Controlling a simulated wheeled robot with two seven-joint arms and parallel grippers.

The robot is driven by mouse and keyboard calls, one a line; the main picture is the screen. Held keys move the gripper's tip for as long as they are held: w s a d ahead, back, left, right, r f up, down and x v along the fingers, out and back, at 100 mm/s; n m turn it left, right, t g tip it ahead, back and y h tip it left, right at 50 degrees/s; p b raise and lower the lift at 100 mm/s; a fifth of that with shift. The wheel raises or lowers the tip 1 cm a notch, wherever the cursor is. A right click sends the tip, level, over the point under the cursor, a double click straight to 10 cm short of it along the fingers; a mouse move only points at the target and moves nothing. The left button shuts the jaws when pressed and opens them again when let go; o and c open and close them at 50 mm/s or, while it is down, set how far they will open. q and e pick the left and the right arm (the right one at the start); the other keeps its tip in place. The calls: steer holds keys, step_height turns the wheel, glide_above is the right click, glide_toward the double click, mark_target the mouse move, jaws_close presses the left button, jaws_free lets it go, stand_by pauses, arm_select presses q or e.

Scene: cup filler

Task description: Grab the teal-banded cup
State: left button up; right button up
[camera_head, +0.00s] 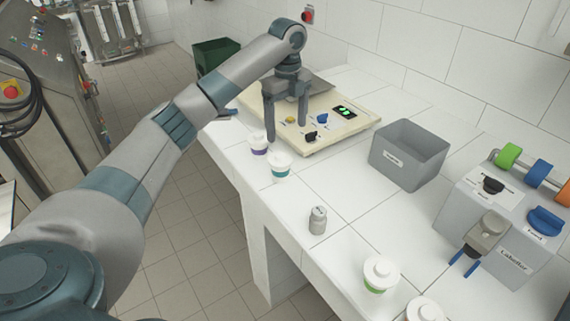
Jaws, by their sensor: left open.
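The teal-banded cup (280,172) is white with a white lid and stands upright on the white tiled counter, near its left edge. My left gripper (287,130) points down with two dark fingers spread apart and nothing between them. It is behind the teal-banded cup in the picture, over the front part of a cream panel. The fingers look apart from the cup. My right gripper does not show.
A purple-banded cup (258,146) stands just behind and left of the teal-banded one. The cream panel (345,128) has knobs and a green display. A metal weight (318,220), green-banded cup (378,278), grey bin (408,160) and labelled grey device (508,260) stand to the right.

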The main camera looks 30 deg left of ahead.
mark_target(285, 156)
arm_select(q)
step_height(285, 156, down, 11)
steer(key=p, duration=0.3)
steer(key=shift+s+a+p, duration=0.15)
steer(key=shift+p, duration=0.2)
steer(key=shift+f, duration=0.55)
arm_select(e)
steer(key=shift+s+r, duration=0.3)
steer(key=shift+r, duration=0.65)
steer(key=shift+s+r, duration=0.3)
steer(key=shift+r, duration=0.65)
arm_select(q)
steer(key=shift+a+f, duration=0.1)
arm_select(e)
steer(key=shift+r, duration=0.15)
arm_select(q)
steer(key=shift+s+a+f+p, duration=0.15)
steer(key=shift+f+p, duration=0.1)
steer(key=shift+p, duration=0.15)
steer(key=f+p, duration=0.1)
steer(key=f, duration=0.1)
steer(key=a+f+p, duration=0.1)
steer(key=shift+s+f, duration=0.1)
steer(key=shift+f, duration=0.65)
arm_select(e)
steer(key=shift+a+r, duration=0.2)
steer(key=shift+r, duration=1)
